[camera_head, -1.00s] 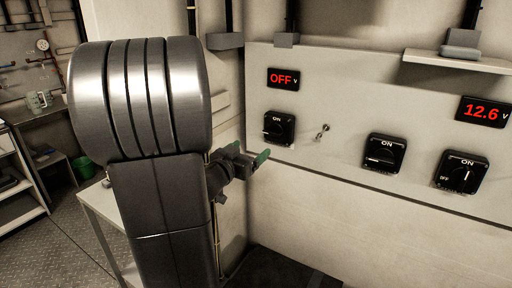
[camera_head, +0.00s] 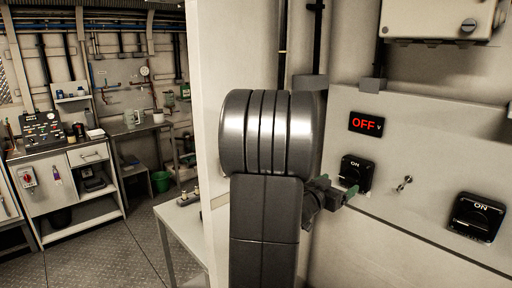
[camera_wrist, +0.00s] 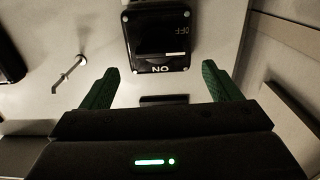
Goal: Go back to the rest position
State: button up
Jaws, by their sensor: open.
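My grey arm link (camera_head: 265,135) stands in the middle of the head view and hides part of the wall.
A red display (camera_head: 366,124) reads OFF. A table (camera_head: 188,225) stands left of my arm. A workbench (camera_head: 45,150), a green bucket (camera_head: 161,181) and open floor (camera_head: 120,245) lie further left.

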aim_at(347, 177)
jog(key=x, duration=0.6)
jog(key=shift+p, duration=0.4)
jog(key=shift+f+m+b, duration=0.15)
jog(key=shift+m+b, duration=0.15)
jog(key=shift+b, duration=0.15)
jog(key=shift+s+a+m, duration=0.1)
jog(key=shift+m, duration=0.2)
jog(key=shift+r, duration=0.2)
jog(key=shift+r, duration=0.1)
